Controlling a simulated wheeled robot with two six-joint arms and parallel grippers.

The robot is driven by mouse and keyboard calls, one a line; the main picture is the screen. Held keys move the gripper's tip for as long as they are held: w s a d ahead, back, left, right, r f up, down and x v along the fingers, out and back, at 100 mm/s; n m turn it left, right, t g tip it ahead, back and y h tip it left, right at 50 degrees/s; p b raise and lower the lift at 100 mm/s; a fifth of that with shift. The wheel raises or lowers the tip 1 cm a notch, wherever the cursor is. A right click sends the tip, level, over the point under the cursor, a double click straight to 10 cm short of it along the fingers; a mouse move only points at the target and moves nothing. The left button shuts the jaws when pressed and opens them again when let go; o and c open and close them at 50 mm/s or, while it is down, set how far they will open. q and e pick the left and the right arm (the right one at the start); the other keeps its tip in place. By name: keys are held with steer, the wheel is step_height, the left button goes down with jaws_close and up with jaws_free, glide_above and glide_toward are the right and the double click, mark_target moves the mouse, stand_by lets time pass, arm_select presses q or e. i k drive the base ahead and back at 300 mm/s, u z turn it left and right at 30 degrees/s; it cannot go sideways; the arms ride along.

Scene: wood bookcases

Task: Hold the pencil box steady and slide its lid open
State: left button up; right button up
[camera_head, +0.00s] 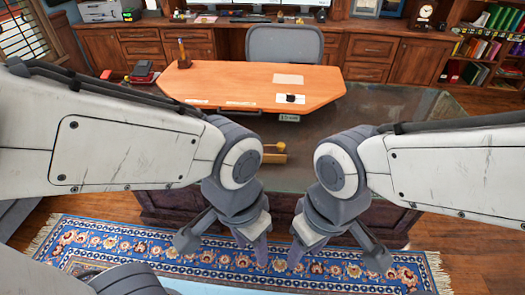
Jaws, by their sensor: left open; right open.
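A small yellow-brown wooden piece (274,157) lies on the dark desk top (400,115), between my two arms. It may be the pencil box, but my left arm hides part of it, and I cannot make out a lid. A small knob-like yellow part shows at its upper right. My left gripper (226,246) is open and points down in front of the desk, over the rug. My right gripper (337,257) is open and points down to the right of it. Both are empty and apart from the wooden piece, on the near side of the desk.
An orange-brown wooden board (240,82) covers the far part of the desk, with papers and a pencil holder (184,56) on it. A grey chair (285,45) stands behind. A patterned rug (110,238) lies in front. Bookshelves (490,45) stand at the right.

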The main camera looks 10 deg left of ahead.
mark_target(281, 149)
steer(key=u, duration=0.6)
steer(key=i, duration=0.85)
steer(key=z, duration=0.05)
